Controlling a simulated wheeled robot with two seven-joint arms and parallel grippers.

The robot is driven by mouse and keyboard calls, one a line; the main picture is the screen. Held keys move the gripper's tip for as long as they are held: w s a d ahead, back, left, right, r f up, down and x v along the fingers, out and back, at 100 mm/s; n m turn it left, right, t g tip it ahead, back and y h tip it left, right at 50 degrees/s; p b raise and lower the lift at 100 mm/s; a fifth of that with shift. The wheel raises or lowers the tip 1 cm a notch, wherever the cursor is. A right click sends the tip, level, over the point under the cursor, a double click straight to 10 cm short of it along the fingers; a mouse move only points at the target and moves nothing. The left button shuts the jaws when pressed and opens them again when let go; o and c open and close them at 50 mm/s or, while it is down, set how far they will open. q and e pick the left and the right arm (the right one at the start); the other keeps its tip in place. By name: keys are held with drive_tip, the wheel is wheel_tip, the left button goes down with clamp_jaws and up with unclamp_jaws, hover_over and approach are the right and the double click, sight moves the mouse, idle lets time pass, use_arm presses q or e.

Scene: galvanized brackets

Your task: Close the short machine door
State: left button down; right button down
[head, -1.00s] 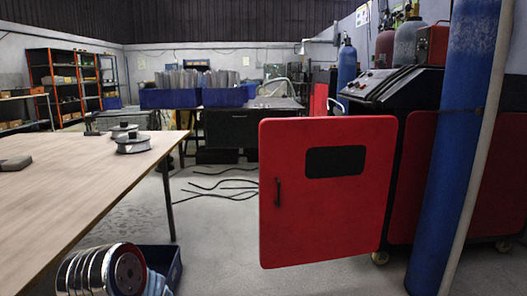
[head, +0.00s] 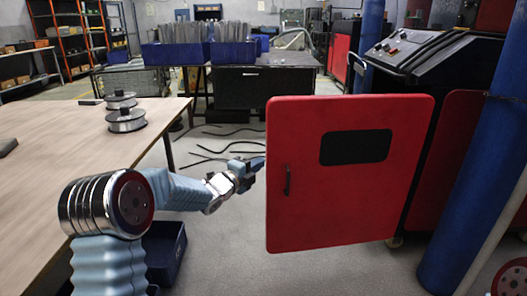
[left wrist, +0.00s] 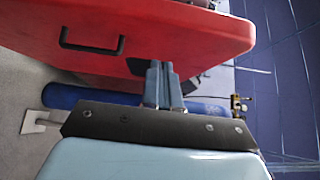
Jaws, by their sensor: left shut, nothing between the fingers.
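The short red machine door (head: 345,215) stands open, swung out to the left of the machine (head: 440,85). It has a dark window (head: 356,147) and a black handle (head: 287,180) near its free left edge. My left gripper (head: 257,163) is shut and empty at that free edge, about mid-height. In the left wrist view its closed fingers (left wrist: 163,72) overlap the red door (left wrist: 190,35), with the handle (left wrist: 92,42) to their left. I cannot tell whether they touch the door. My right gripper is not in view.
A wooden table (head: 60,165) with metal spools (head: 126,120) stands left of my left arm. A blue bin (head: 165,250) is on the floor below it. A blue cylinder (head: 470,190) stands right of the door. Black cables (head: 215,150) lie on the floor behind.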

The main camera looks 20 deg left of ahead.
sight(270, 149)
use_arm(q)
drive_tip(key=shift+w+a+p, duration=0.15)
drive_tip(key=shift+w+p, duration=0.7)
drive_tip(key=shift+w, duration=2.85)
drive_tip(key=shift+a, duration=0.1)
